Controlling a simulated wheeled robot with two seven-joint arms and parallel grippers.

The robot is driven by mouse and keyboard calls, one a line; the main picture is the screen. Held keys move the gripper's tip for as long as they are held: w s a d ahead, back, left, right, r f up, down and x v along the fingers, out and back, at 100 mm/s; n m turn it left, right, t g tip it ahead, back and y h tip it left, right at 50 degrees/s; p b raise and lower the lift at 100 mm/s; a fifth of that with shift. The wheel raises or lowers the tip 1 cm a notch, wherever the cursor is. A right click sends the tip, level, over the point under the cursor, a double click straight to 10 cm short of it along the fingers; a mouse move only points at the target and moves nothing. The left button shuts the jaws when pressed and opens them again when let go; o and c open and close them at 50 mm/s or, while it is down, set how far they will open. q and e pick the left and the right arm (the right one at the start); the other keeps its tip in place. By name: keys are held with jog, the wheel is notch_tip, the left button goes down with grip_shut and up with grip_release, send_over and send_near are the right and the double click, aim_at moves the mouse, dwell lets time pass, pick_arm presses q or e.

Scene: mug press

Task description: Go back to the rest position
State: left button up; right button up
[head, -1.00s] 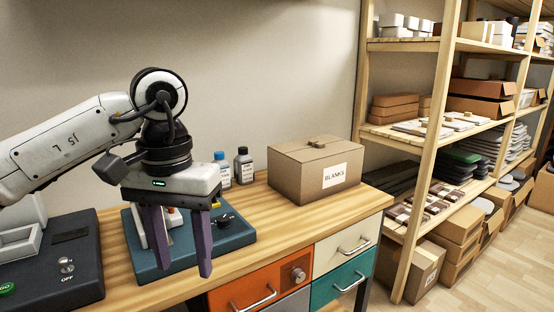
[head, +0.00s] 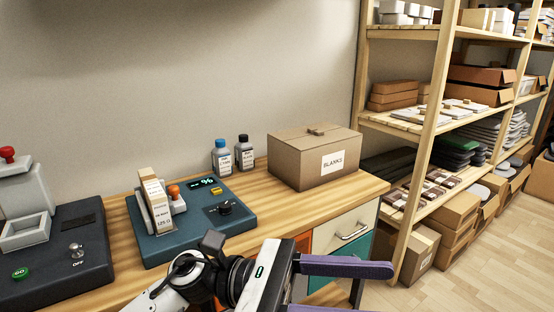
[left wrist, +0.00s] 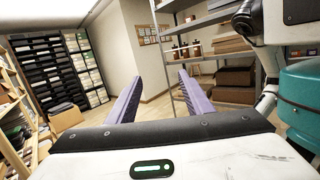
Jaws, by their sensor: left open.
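My left gripper (head: 372,289) is in the lower middle of the head view, in front of the bench and pointing right. Its purple fingers are apart with nothing between them. The left wrist view also shows the open, empty fingers (left wrist: 160,80), with room floor and shelving beyond them. My right gripper is in neither view. On the bench, a teal device (head: 196,222) with a lit display holds an upright pack of labelled strips (head: 156,205). A dark press unit (head: 60,262) with a green GO button and a switch by the word OFF stands at the left.
A cardboard box marked BLANKS (head: 300,160) and two bottles (head: 222,157) stand at the back of the wooden bench (head: 262,205). Drawers (head: 345,232) lie below its front edge. Wooden shelving (head: 440,125) stands to the right. Floor (head: 470,260) in front of it is clear.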

pick_arm(q)
jog(key=w+a+f+n+t+h+p, duration=0.1)
jog(key=w+a+n+t, duration=0.25)
jog(key=n+t, duration=0.65)
jog(key=w+a+f+n+t+h, duration=0.15)
jog(key=w+n+t, duration=0.45)
jog(key=n, duration=0.7)
jog(key=w+a+f+n+t+y, duration=0.1)
jog(key=a+f+n+t+y, duration=0.2)
jog(key=a+f+n+y, duration=0.5)
jog(key=a+f+n+t+y, duration=0.3)
jog(key=f+n+y, duration=0.3)
jog(key=n, duration=0.5)
jog(key=s+a+f+n+g+y+p, duration=0.1)
jog(key=s+a+f+n+g+y, duration=0.1)
jog(key=s+a+f+n+g, duration=0.2)
jog(key=s+a+f+n+g+y+p, duration=0.1)
jog(key=s+a+f+n+g+y, duration=0.2)
jog(key=s+f, duration=1.1)
jog(key=a+f+n, duration=0.3)
jog(key=f+n, duration=0.2)
jog(key=n, duration=0.1)
jog(key=shift+s+f+n+g, duration=0.3)
jog(key=shift+f+n+g, duration=0.05)
jog(key=shift+n+g, duration=0.05)
jog(key=shift+a, duration=0.1)
